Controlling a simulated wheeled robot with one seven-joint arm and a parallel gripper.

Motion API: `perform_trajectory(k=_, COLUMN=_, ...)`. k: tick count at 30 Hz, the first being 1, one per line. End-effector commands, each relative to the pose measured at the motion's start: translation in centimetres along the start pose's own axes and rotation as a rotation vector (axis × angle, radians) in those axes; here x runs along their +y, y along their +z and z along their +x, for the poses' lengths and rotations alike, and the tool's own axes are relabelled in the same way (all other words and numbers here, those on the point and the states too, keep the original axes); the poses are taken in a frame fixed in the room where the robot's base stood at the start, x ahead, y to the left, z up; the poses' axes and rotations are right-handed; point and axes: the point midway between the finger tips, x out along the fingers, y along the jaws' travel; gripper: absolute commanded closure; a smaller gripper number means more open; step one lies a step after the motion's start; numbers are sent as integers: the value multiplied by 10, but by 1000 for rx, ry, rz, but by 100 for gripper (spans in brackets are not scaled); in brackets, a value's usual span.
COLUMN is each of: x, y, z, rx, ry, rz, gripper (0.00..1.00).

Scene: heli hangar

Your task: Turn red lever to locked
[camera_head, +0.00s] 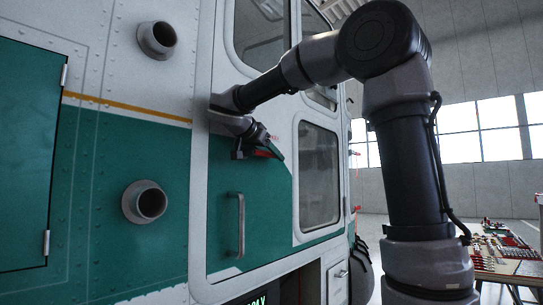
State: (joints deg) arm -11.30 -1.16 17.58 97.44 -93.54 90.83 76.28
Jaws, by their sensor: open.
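The red lever (263,154) is on the white and green helicopter door (228,180), right of the door's left edge and below its upper window. Only a small red strip of it shows. My gripper (258,150) is at the lever, with its dark fingers close around or just in front of it. The fingers are open. I cannot tell if they touch the lever. My wrist and fingers hide most of the lever and its mount. Small red lettering (274,138) shows beside my gripper, too small to read.
A vertical grab handle (237,224) is below the lever. Two round ports (145,202) stick out of the fuselage at left. A door window (319,176) is to the right. A table (508,264) with several small items stands at far right.

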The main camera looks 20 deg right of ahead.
Motion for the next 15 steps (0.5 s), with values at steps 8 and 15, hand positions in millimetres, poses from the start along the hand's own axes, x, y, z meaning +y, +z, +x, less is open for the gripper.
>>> perform_trajectory(k=8, x=-1, y=0, z=-40, rx=0, ry=-5, rz=0, gripper=46)
perform_trajectory(k=15, x=-1, y=0, z=-86, rx=-1, ry=-4, rz=1, gripper=46)
